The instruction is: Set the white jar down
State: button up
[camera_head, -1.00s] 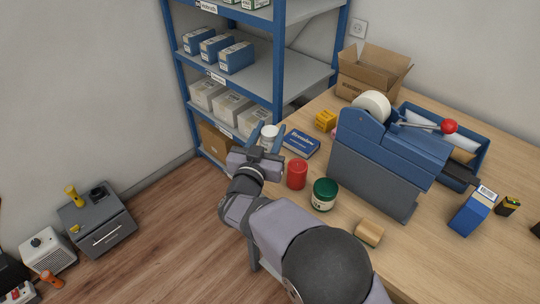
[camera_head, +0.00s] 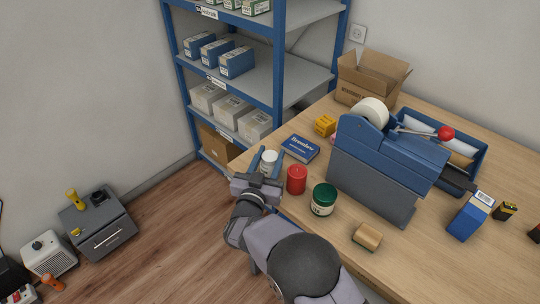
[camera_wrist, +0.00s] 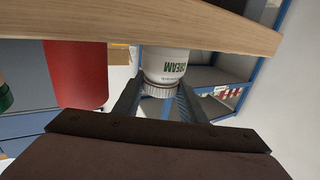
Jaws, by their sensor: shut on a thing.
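The white jar (camera_head: 268,159) is between the two fingers of my gripper (camera_head: 267,163), at the left corner of the counter (camera_head: 420,250). In the wrist view the picture is upside down. There the white jar (camera_wrist: 165,63) shows green "CREAM" lettering, and my gripper's fingers (camera_wrist: 158,98) close on its ribbed lid end. The jar looks upright, lid up. Its base meets the counter's edge (camera_wrist: 150,24) in that view, where the edge hides it; I cannot tell whether it touches the top.
A red cylinder (camera_head: 297,179) stands just right of the jar, with a green-lidded jar (camera_head: 323,199) beyond it. A blue box (camera_head: 300,148) lies behind. A blue tape dispenser (camera_head: 375,165) fills the middle. A blue shelf rack (camera_head: 277,70) stands behind the counter's left end.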

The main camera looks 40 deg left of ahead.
aim_at(267, 164)
jog(key=shift+f, duration=0.15)
jog(key=o, duration=1.1)
jog(key=shift+o, duration=0.2)
jog(key=b+v, duration=0.2)
jog(key=v, duration=0.4)
jog(key=shift+s+f, duration=0.1)
jog(key=shift+s, duration=0.05)
jog(key=shift+o, duration=0.5)
jog(key=shift+s+d+b, duration=0.3)
jog(key=shift+s, duration=0.2)
